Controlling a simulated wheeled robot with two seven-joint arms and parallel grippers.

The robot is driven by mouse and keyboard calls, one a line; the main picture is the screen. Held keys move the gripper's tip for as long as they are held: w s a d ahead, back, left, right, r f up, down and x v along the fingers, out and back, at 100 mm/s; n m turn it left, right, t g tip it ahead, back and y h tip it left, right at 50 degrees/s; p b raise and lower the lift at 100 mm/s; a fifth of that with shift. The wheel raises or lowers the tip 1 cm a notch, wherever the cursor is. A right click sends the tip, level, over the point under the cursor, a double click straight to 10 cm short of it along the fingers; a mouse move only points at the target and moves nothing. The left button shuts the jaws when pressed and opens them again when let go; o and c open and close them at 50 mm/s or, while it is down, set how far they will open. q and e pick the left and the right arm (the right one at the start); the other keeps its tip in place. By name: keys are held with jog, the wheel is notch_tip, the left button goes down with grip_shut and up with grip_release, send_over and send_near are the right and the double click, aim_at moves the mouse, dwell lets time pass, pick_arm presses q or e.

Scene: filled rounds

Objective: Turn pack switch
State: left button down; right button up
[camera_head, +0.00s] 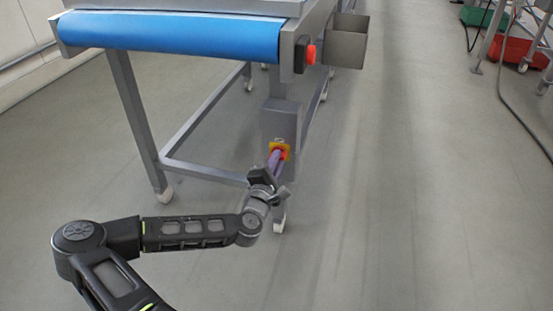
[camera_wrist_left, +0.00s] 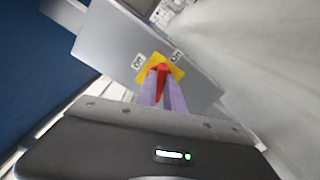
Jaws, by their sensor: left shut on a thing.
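The pack switch (camera_wrist_left: 163,70) is a red rotary handle on a yellow square plate, on a grey box low on the conveyor frame. It also shows in the head view (camera_head: 284,152), partly behind my gripper. My left gripper (camera_head: 275,160) has purple fingers that reach the handle. In the wrist view the fingers (camera_wrist_left: 162,88) are shut on the red handle, one on each side. My right gripper is in neither view.
The conveyor with a blue belt (camera_head: 170,33) stands above on grey legs with casters. A red button (camera_head: 311,54) and a steel bin (camera_head: 346,42) are at its end. Green and red crates (camera_head: 517,50) and a cable lie far right.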

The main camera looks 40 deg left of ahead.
pick_arm(q)
jog(key=shift+d+f+m+p, duration=0.1)
jog(key=shift+m+p, duration=1.4)
jog(key=shift+m, duration=0.9)
jog(key=c, duration=1.5)
grip_release()
jog(key=shift+o, duration=0.2)
jog(key=p+v, duration=0.2)
jog(key=v, duration=0.5)
jog(key=shift+s, duration=0.4)
jog(key=shift+d, duration=0.1)
